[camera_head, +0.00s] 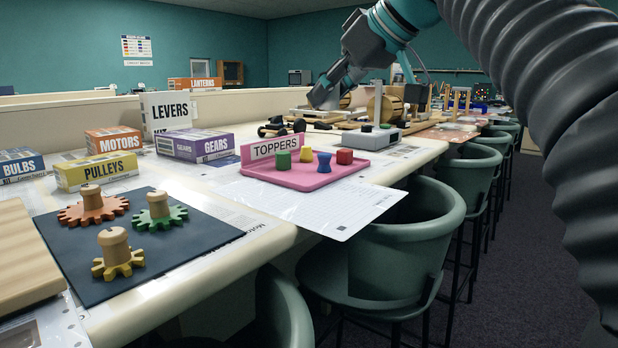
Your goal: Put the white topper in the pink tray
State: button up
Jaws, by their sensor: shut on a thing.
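The pink tray (270,177) lies on the table's near part with a TOPPERS sign (276,147) at its back left. On it stand a green topper (284,160), a small yellow topper (306,154), a blue topper (324,162) and a red topper (345,156). I cannot make out a white topper anywhere. My gripper (322,101) is behind the tray in the picture, pointing down over the far part of the table. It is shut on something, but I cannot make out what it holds.
A grey box (376,137) stands behind the tray, with wooden wheeled models farther back. Kit boxes, among them a purple GEARS box (195,145), stand to the left. A dark mat (205,235) bears gears with wooden pegs. Green chairs (400,250) line the table's right edge.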

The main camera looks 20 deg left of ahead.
jog(key=shift+n+g, duration=0.5)
jog(key=shift+n, duration=0.1)
jog(key=w+a+f, duration=0.2)
jog(key=w+f, duration=0.1)
jog(key=w+a+f, duration=0.3)
jog(key=f, duration=0.1)
jog(key=w+a+f, duration=0.3)
jog(key=f, duration=0.1)
jog(key=shift+f+b, duration=1.15)
jog(key=shift+f, duration=0.85)
jog(key=shift+f, duration=0.15)
jog(key=o, duration=0.6)
